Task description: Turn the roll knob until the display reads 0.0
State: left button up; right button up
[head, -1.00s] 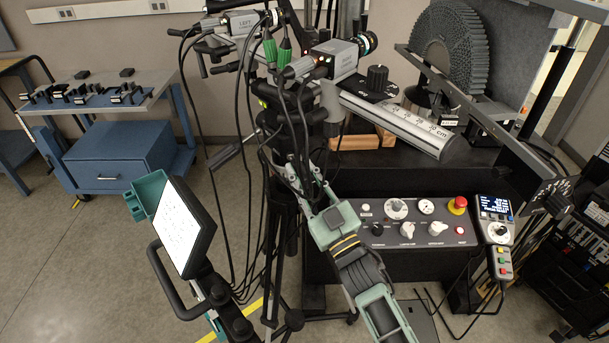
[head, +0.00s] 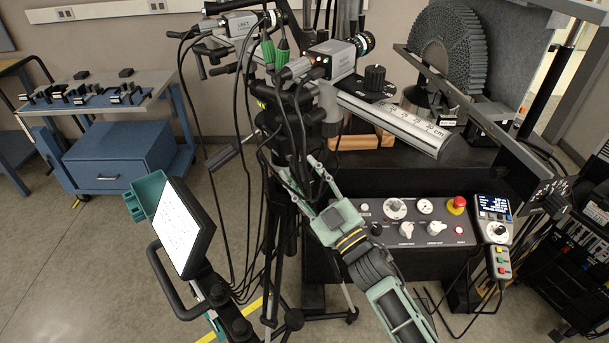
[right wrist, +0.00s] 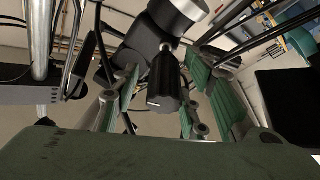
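A black ribbed knob (right wrist: 165,85), which looks like the roll knob, sits on a short shaft below the tripod head in the right wrist view. My right gripper (right wrist: 158,108) is open, with a green-padded finger on each side of the knob and visible gaps, not clamped. In the head view my right gripper (head: 308,178) reaches up among the cables at the tripod head (head: 290,115); the knob is hidden there. A small lit display (head: 494,204) is at the right of the console; its digits are too small to read. My left gripper is not in view.
Two cameras (head: 332,60) stand on top of the tripod, with loose black cables (head: 243,150) hanging beside it. A control console (head: 415,220) with knobs and a red button is right of my arm. A blue cart (head: 118,160) stands at the back left.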

jog(key=shift+s+f, duration=0.15)
jog(key=v, duration=1.1)
jog(key=shift+s+d, duration=0.2)
jog(key=shift+d, duration=0.1)
jog(key=shift+f, duration=0.15)
dwell(0.3)
